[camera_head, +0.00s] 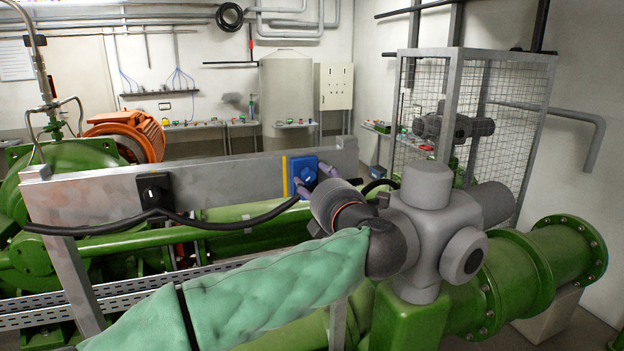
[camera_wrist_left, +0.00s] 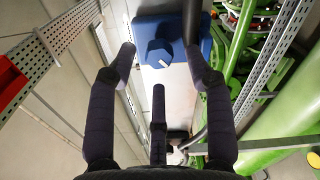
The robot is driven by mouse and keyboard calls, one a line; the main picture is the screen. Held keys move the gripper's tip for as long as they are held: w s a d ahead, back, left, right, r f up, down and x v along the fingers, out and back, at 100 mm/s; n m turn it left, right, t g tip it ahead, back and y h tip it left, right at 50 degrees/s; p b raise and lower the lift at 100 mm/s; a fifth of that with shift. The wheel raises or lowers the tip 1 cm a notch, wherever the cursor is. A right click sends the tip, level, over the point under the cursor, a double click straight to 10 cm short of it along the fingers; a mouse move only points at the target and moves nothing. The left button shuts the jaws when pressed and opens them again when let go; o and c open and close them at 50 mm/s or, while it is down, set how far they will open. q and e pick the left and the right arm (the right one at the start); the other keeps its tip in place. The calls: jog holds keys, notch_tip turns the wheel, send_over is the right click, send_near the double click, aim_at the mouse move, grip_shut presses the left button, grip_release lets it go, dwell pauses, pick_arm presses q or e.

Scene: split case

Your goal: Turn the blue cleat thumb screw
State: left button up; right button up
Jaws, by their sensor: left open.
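The blue cleat (camera_head: 304,168) is mounted on the upright grey metal plate. In the left wrist view the blue cleat (camera_wrist_left: 203,35) is at the top, and its blue thumb screw (camera_wrist_left: 158,54), a faceted knob with a white mark, faces the camera. My left gripper (camera_head: 313,179) is open, its purple-grey fingers close to the cleat's front. In the left wrist view the fingers of my left gripper (camera_wrist_left: 161,62) stand apart on either side of the screw, with another finger below it. Whether any finger touches the screw cannot be told. My right gripper is out of view.
A thick black cable (camera_head: 235,222) runs along the plate (camera_head: 95,200) to the blue cleat. A black cleat (camera_head: 155,188) sits further left on the plate. Green pipework (camera_head: 540,262) lies below and right. A mesh cage (camera_head: 480,95) stands behind.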

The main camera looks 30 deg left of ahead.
pick_arm(q)
jog(key=v, duration=0.9)
